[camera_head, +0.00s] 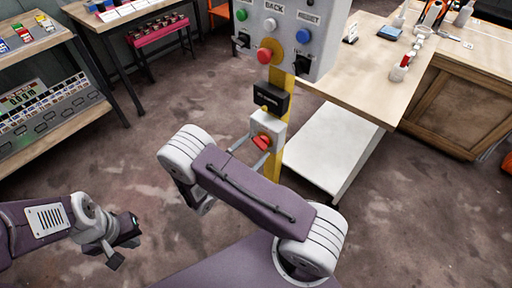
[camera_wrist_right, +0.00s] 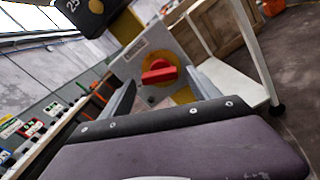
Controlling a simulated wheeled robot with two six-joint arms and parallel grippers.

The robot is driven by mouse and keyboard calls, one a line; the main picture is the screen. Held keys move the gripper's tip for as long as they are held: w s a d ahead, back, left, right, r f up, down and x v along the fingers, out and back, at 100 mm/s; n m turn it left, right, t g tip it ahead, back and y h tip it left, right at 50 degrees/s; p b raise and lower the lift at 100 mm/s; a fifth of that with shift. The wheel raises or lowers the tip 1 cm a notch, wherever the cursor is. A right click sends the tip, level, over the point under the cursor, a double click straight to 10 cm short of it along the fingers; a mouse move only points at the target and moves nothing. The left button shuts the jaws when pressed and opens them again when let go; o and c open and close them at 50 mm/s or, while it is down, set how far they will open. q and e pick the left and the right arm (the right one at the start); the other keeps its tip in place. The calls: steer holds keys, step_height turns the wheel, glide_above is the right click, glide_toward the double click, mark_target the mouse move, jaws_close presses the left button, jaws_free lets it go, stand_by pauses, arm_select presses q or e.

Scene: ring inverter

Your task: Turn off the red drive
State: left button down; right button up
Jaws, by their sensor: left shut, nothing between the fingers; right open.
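A red rotary knob (camera_head: 261,141) sits on the front of a small pale grey box (camera_head: 270,124) on a yellow post. In the right wrist view the knob (camera_wrist_right: 159,74) stands out from a yellow disc (camera_wrist_right: 181,94) on the box face. My right gripper (camera_wrist_right: 159,86) is open. Its two fingers point at the box, one on each side of the knob in that view; I cannot tell if they touch it. In the head view the purple arm link hides most of this gripper. My left gripper (camera_head: 122,252) is shut and empty at the lower left, away from the box.
A control panel (camera_head: 283,38) with several buttons and a red mushroom knob (camera_head: 264,55) is above, with a black box (camera_head: 271,97) between. A wooden bench (camera_head: 370,85) and a white low shelf (camera_head: 335,150) stand right. Floor at lower left is clear.

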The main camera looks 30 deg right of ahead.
steer(key=shift+w+d, duration=0.15)
steer(key=shift+d, duration=0.35)
steer(key=c, duration=1.4)
steer(key=shift+o, duration=0.2)
steer(key=n+p, duration=0.2)
steer(key=shift+r+n, duration=0.3)
steer(key=n, duration=0.1)
steer(key=n+p, duration=0.1)
steer(key=n, duration=0.1)
steer(key=shift+f, duration=0.35)
